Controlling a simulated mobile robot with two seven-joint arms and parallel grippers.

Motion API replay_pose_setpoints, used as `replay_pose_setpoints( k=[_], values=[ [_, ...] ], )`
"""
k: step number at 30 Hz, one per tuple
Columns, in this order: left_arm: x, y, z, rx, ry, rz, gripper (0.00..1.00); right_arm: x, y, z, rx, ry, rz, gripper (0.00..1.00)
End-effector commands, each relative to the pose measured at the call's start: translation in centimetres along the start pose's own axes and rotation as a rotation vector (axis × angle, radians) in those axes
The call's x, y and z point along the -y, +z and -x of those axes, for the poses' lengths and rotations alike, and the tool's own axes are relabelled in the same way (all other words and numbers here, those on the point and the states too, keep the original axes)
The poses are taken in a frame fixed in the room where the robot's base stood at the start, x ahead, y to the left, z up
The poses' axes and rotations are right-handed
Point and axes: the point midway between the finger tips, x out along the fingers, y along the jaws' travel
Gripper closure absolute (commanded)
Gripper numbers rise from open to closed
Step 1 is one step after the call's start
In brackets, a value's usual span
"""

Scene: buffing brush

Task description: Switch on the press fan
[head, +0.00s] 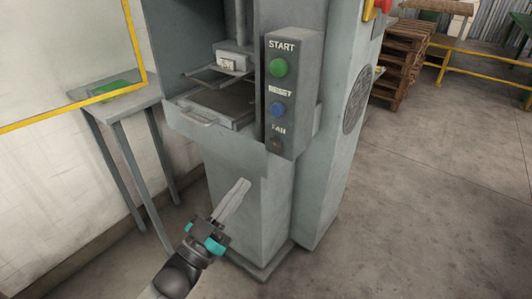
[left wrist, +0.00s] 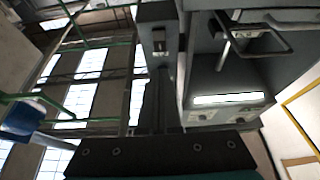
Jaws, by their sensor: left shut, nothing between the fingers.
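The grey press (head: 250,190) stands in the middle of the head view. Its control box (head: 295,95) carries a green START button (head: 278,67), a blue RESET button (head: 277,109) and, under the FAN label, a small dark switch (head: 276,145). I cannot tell the switch's position. My left gripper (head: 244,184) is shut and empty, its fingers pointing up toward the press. In the picture its tips are below and left of the FAN switch, apart from it. The left wrist view looks up at the press (left wrist: 205,85). My right gripper is not in view.
A round vent grille (head: 356,99) is on the press's right side. A grey side table (head: 120,103) and a yellow-framed panel (head: 135,40) are at left. Wooden pallets (head: 402,50) and yellow rails (head: 480,55) stand at back right. The floor (head: 430,190) at right is clear.

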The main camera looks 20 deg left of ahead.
Motion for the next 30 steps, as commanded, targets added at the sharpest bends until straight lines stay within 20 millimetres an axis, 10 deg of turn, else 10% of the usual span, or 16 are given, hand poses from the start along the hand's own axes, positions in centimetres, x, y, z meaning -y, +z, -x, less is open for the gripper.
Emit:
replay_pose_setpoints(
  k=[15,30],
  values=[
    [0.0,0.0,-8.8,-0.001,0.0,-0.001,1.0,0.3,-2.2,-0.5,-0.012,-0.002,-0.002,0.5],
    [0.0,0.0,-10.2,0.001,0.0,0.0,1.0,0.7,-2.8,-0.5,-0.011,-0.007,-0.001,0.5]
  ],
)
